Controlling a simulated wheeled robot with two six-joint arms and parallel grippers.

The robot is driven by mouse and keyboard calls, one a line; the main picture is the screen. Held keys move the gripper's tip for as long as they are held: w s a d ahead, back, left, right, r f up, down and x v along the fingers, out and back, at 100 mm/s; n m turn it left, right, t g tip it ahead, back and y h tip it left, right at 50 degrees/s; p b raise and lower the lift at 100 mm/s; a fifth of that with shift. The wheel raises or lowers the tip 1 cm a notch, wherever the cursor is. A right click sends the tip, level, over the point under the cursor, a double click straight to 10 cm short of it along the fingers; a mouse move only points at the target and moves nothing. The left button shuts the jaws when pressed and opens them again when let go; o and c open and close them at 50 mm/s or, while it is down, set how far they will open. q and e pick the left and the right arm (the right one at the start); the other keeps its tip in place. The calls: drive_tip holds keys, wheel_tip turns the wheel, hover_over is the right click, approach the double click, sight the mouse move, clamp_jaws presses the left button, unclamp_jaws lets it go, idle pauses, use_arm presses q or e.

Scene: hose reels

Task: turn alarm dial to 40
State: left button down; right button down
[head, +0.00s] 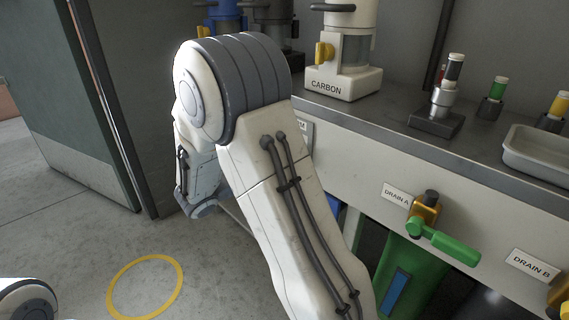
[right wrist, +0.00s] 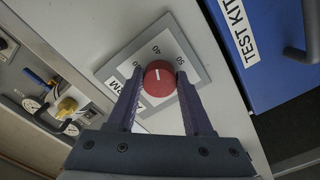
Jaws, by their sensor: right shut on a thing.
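In the right wrist view a round red alarm dial (right wrist: 159,78) with a white pointer line sits on a grey square plate (right wrist: 192,60) with small numerals around it. The line points up in the picture, roughly toward the 40; the exact reading is hard to tell. My right gripper (right wrist: 161,88) is shut on the dial, with one finger on each side. In the head view my right arm hides the dial and the gripper; only an edge of the plate (head: 308,128) shows beside the arm. My left gripper is not in view.
A blue TEST KIT drawer (right wrist: 270,50) with a dark handle is close right of the dial. A panel with gauges (right wrist: 32,104) lies left. In the head view, a CARBON unit (head: 344,82) stands on the counter, and a green DRAIN A valve handle (head: 445,243) sticks out below.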

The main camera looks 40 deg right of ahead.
drive_tip(key=shift+f+m+b, duration=0.15)
drive_tip(key=shift+m+b, duration=0.15)
drive_tip(key=shift+b, duration=0.05)
idle(0.3)
drive_tip(key=shift+c, duration=1.5)
unclamp_jaws()
drive_tip(key=a+p, duration=0.3)
drive_tip(key=a, duration=0.7)
drive_tip(key=shift+s+a, duration=0.25)
drive_tip(key=shift+s, duration=0.15)
